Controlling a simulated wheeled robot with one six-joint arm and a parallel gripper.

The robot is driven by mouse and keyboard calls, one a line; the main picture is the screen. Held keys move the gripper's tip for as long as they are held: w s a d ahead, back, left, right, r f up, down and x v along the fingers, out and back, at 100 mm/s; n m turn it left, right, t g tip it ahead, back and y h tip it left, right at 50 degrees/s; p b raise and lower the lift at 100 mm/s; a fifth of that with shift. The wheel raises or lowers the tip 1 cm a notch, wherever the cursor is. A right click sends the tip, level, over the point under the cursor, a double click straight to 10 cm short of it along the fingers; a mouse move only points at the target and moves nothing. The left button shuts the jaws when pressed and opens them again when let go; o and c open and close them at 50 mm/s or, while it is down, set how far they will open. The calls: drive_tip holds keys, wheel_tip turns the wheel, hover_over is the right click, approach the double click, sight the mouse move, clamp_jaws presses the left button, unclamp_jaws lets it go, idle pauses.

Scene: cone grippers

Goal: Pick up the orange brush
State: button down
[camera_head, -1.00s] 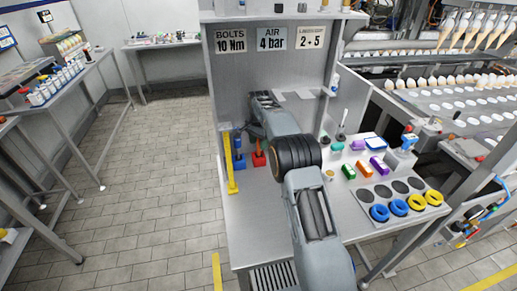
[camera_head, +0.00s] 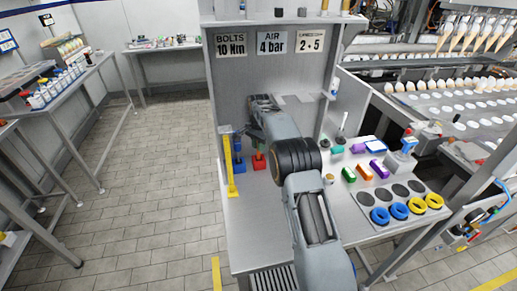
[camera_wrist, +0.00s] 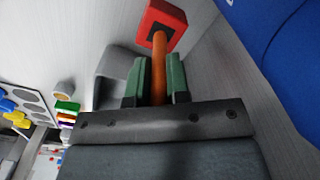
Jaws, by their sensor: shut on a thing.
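The orange brush shows in the wrist view as an orange handle (camera_wrist: 159,62) between my green finger pads. My gripper (camera_wrist: 158,80) is shut on this handle. The far end of the handle meets a red block (camera_wrist: 166,20) with a dark square opening; I cannot tell how deep it sits. In the head view the red block (camera_head: 259,163) stands on the bench near the back panel, with a short orange part (camera_head: 260,148) above it. My arm hides most of the gripper there. No bristles can be made out.
A yellow upright bar (camera_head: 231,170) stands at the bench's left edge. Coloured blocks and rings (camera_head: 397,209) lie at the right. The bench's front left is clear.

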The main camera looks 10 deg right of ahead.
drive_tip(key=shift+r, duration=0.45)
wheel_tip(320, 180, up, 2)
drive_tip(key=shift+r, duration=0.1)
drive_tip(key=s+d+r+b, duration=0.1)
drive_tip(key=s+r+b, duration=0.1)
drive_tip(key=s+r, duration=0.3)
drive_tip(key=s+d+r+b, duration=0.2)
drive_tip(key=s+r, duration=0.3)
drive_tip(key=s, duration=0.3)
drive_tip(key=shift+s+d+b, duration=0.25)
drive_tip(key=shift+s+b, duration=0.05)
drive_tip(key=shift+b, duration=0.1)
drive_tip(key=shift+f, duration=0.1)
